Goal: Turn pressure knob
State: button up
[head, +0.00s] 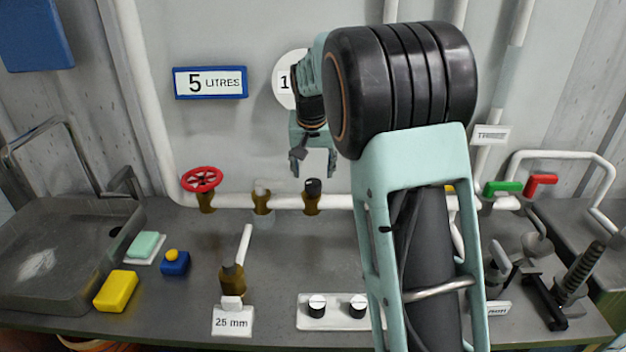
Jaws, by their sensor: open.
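My gripper (313,170) hangs in front of the back wall, fingers pointing down and spread apart, with nothing between them. Just below it in the picture, a brass fitting with a black knob (313,187) sits on the white pipe; I cannot tell the depth gap. A white plate (335,323) on the bench carries two black knobs with white tops, one on the left (317,307) and one on the right (358,307). My arm hides the plate's right end. No readable label shows which knob is the pressure knob.
A red valve wheel (201,179) and another brass valve (262,195) stand left along the pipe. A white-handled brass valve (233,275) stands behind the "25 mm" sign (232,321). Green (503,187) and red (541,183) handles are at right. My arm blocks the centre right.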

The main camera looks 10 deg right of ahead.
aim_at(313, 182)
jog(key=x, duration=0.5)
jog(key=shift+w+f, duration=0.15)
jog(key=shift+f, duration=0.2)
jog(key=shift+c, duration=0.5)
jog(key=c, duration=1)
